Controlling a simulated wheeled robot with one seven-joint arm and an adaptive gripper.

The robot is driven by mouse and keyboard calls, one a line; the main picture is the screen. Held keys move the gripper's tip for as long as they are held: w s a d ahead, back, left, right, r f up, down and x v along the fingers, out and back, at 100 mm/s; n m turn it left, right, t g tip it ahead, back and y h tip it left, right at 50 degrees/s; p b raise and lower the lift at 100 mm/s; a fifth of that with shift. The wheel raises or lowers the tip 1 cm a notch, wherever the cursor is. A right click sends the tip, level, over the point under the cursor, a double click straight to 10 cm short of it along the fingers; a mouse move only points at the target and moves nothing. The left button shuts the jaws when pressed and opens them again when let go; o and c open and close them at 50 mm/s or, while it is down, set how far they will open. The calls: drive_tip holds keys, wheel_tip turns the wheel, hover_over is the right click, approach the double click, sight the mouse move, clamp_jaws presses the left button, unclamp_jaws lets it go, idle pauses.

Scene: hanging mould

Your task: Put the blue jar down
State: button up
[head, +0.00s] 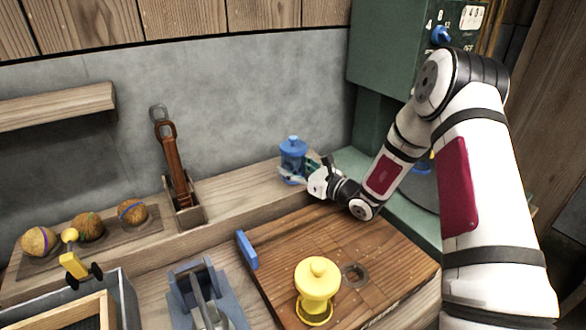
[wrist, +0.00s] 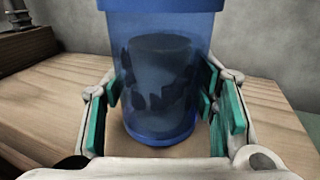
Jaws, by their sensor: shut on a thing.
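The blue jar (head: 292,156) is at the back of the wooden ledge in the head view, upright with its lid on. In the wrist view the clear blue jar (wrist: 162,90) stands between my finger pads, with dark lumps inside. My gripper (head: 300,176) is shut on the lower part of the jar; its green pads show on both sides in the wrist view (wrist: 165,105). The jar's base is at or just above the wooden ledge (head: 235,195); I cannot tell whether it touches.
A yellow jar (head: 317,283) stands on the wooden board (head: 265,225) in front, beside a round hole (head: 355,274). A holder with brown straps (head: 178,175) is to the left, and several round balls (head: 88,227) sit farther left. A green machine (head: 385,60) stands at the right.

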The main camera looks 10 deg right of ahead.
drive_tip(key=o, duration=1.5)
drive_tip(key=shift+f, duration=0.1)
